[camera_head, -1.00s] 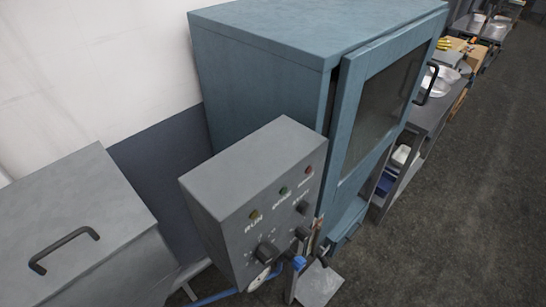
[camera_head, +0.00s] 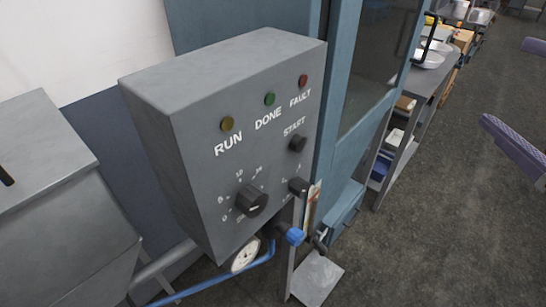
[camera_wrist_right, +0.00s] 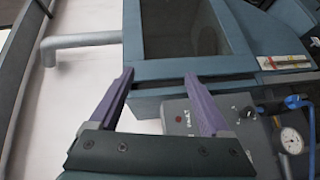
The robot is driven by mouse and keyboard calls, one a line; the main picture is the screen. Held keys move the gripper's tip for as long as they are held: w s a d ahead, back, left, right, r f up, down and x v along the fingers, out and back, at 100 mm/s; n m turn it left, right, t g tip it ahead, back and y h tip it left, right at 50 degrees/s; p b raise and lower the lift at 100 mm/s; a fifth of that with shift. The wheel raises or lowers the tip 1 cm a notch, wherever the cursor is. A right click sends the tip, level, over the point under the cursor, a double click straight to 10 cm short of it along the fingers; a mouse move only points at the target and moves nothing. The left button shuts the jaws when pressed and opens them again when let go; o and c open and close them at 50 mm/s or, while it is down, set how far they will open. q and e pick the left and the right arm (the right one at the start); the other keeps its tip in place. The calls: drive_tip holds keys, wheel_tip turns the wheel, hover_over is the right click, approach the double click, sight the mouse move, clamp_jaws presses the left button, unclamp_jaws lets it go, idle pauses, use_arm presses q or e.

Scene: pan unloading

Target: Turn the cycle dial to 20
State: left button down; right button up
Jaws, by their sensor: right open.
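The cycle dial (camera_head: 251,201) is a dark round knob low on the front of a grey control box (camera_head: 217,80). Small numbers ring it, with 0 at lower left and 10 near the top; its exact setting is too small to read. My right gripper (camera_head: 506,82) shows at the right edge, well away from the dial, with purple fingers apart. In the right wrist view, my right gripper (camera_wrist_right: 160,76) is open and empty, with the control box (camera_wrist_right: 178,112) partly behind its right finger. My left gripper is out of view.
RUN, DONE and FAULT lamps and a START button (camera_head: 298,144) sit above the dial. A second small knob (camera_head: 298,186), a blue valve handle (camera_head: 294,236) and a gauge (camera_head: 245,255) are close by.

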drive_tip(key=w+a+f+n+t+y+b, duration=0.1)
drive_tip(key=a+f+n+t+y+b, duration=0.2)
drive_tip(key=a+f+n+y+b, duration=0.5)
drive_tip(key=n+g+y+b, duration=0.6)
drive_tip(key=n+y+b, duration=0.25)
drive_tip(key=n, duration=1.25)
approach(259, 207)
drive_tip(key=shift+h, duration=0.45)
drive_tip(key=x, duration=0.3)
drive_tip(key=p+x, duration=0.1)
drive_tip(key=x, duration=0.1)
drive_tip(key=p+x, duration=0.1)
drive_tip(key=x, duration=0.2)
drive_tip(key=shift+w+a+r, duration=0.1)
drive_tip(key=shift+a+r, duration=0.2)
drive_tip(key=shift+r, duration=0.05)
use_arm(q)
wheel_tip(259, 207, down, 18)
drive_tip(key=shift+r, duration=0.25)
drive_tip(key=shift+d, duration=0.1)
use_arm(e)
clamp_jaws()
